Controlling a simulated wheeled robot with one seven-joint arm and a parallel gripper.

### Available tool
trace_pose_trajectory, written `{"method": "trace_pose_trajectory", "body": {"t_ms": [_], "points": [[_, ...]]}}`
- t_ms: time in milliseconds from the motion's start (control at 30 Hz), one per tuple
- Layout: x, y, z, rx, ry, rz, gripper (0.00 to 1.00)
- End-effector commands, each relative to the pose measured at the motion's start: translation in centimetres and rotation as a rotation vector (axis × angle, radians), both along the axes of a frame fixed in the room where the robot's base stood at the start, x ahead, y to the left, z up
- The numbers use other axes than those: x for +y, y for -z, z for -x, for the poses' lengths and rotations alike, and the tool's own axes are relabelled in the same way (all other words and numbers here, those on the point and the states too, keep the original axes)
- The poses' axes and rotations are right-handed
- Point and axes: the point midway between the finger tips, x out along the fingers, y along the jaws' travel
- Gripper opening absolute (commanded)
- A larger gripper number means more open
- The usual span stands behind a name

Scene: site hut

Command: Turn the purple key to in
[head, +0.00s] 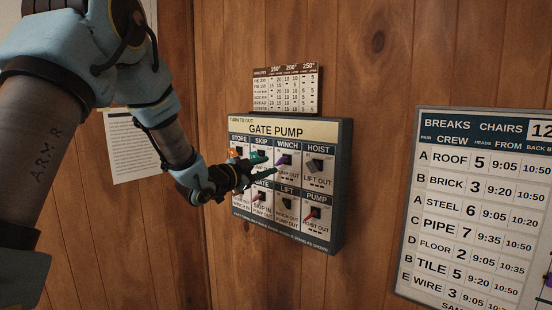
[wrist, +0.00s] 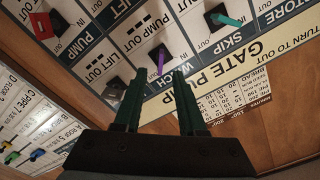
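The purple key (head: 281,160) sits in the WINCH plate of the GATE PUMP panel (head: 292,131), top row. In the wrist view the purple key (wrist: 159,62) is a thin bar on a dark square base. I cannot read from its angle whether it is at in or out. My gripper (head: 261,168) is in front of the panel's upper row, near the SKIP and WINCH plates. In the wrist view my gripper (wrist: 161,88) has its two dark green fingers apart, with nothing between the tips. The purple key shows ahead of the gap, apart from the fingers.
Neighbouring keys are close: a teal one (wrist: 228,19) at SKIP, a dark one (wrist: 115,87) at HOIST, a red one (wrist: 42,24) at PUMP and an orange one (head: 233,152) at STORE. A chart (head: 288,88) hangs above; a breaks board (head: 480,200) hangs right.

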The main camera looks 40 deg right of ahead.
Motion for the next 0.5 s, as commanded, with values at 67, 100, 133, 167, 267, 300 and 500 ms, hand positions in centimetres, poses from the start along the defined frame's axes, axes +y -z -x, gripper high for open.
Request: {"method": "trace_pose_trajectory", "body": {"t_ms": [67, 100, 133, 167, 267, 300, 500], "points": [[-1.5, -0.4, -0.4, 0.0, 0.002, -0.001, 0.4], [-2.1, -0.3, -0.5, 0.0, 0.002, -0.001, 0.4], [-2.6, -0.3, -0.6, 0.0, 0.001, -0.001, 0.4], [-2.9, -0.3, -0.8, 0.0, 0.0, -0.001, 0.4], [-4.0, -0.2, -1.1, 0.001, -0.001, 0.0, 0.4], [-4.3, -0.2, -1.2, 0.0, -0.001, -0.001, 0.4], [-4.9, 0.0, -1.3, 0.0, -0.001, 0.0, 0.4]]}}
